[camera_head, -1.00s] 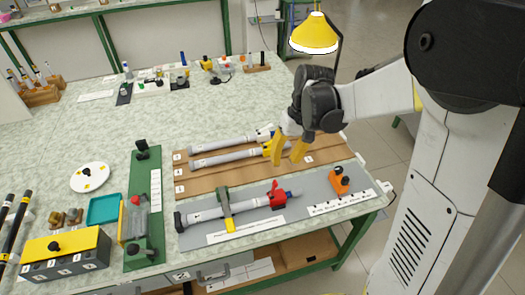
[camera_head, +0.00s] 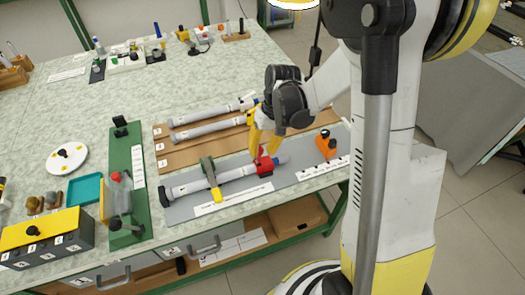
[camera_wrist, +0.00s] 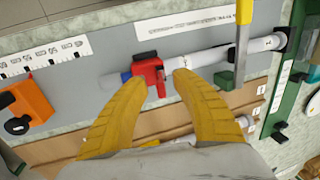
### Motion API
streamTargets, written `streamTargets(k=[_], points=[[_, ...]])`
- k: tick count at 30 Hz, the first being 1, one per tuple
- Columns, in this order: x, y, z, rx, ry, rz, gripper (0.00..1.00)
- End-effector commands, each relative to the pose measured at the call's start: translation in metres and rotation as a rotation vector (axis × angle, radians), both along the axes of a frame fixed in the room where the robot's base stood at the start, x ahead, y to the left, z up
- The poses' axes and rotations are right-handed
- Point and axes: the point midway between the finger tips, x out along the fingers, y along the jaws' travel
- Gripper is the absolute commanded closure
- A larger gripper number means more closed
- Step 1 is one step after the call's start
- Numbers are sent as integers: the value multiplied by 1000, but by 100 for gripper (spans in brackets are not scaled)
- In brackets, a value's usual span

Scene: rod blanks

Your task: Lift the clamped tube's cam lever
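The clamped tube (camera_head: 235,173) is a grey-white tube lying on the grey mat (camera_head: 185,210), under a green and yellow clamp (camera_head: 211,180). Near its right end is a red collar (camera_head: 264,168), with a blue piece beyond it. In the wrist view the red collar (camera_wrist: 148,70) has a thin red cam lever (camera_wrist: 160,84) pointing toward my gripper. My gripper (camera_wrist: 160,82) is open, its two yellow fingers apart. The lever lies between the fingertips; I cannot tell whether they touch it. In the head view my gripper (camera_head: 263,150) is just above the collar and partly hides it.
An orange block with a black knob (camera_head: 326,145) stands right of the collar. Two loose tubes (camera_head: 205,130) lie on the brown rack (camera_head: 165,160) behind. A green fixture (camera_head: 125,185) stands left.

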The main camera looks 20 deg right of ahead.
Motion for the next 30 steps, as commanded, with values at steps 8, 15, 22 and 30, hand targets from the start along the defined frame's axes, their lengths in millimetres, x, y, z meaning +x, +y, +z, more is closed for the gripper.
streamTargets(k=[8,15,22,30], points=[[0,0,1,0,0,0,99],[0,0,1,0,0,0,100],[-1,11,2,-122,1,6,100],[0,16,2,-225,0,0,100]])
